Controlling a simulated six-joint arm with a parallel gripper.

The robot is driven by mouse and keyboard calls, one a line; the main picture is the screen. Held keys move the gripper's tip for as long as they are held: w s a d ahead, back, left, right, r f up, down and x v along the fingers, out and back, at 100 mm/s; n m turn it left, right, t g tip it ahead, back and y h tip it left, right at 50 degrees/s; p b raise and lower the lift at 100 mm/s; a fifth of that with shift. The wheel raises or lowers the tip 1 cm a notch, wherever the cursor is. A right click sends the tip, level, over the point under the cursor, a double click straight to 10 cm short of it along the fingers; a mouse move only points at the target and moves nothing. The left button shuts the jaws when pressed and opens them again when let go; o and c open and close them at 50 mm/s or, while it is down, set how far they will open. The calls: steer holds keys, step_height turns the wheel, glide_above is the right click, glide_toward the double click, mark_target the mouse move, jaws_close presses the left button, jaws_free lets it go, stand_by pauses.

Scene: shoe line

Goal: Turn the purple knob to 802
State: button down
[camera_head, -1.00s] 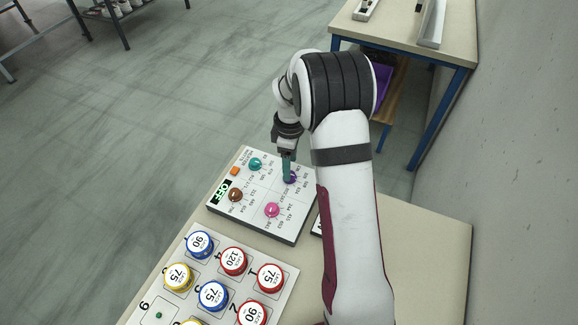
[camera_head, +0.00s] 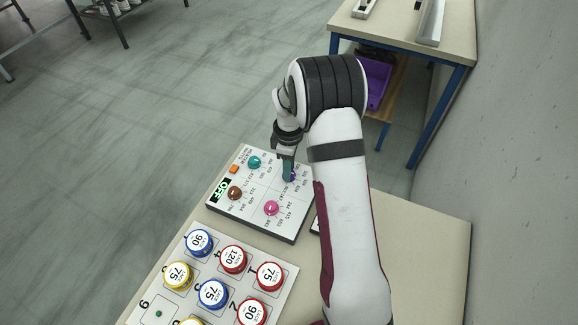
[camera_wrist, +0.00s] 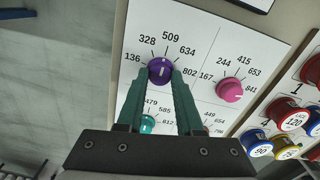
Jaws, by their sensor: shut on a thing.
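The purple knob (camera_wrist: 160,70) sits on a white panel (camera_wrist: 205,30), ringed by the numbers 136, 328, 509, 634 and 802. The 802 label is on the knob's right in the wrist view. A short white mark on the knob runs roughly up and down in that view, close to the 509 direction; its exact reading is hard to tell. My gripper (camera_wrist: 161,76) is shut on the purple knob, with one green finger on each side. In the head view my gripper (camera_head: 288,174) largely covers the knob (camera_head: 293,177).
The panel also carries a pink knob (camera_head: 271,208), a brown knob (camera_head: 235,193), a teal knob (camera_head: 254,162), an orange button (camera_head: 234,169) and a display (camera_head: 221,190) reading OFF.

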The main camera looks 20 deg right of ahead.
steer(key=shift+m, duration=0.4)
steer(key=m, duration=0.7)
steer(key=shift+m, duration=0.3)
steer(key=m, duration=0.3)
steer(key=shift+m, duration=2.2)
steer(key=c, duration=0.6)
jaws_free()
steer(key=shift+o, duration=0.2)
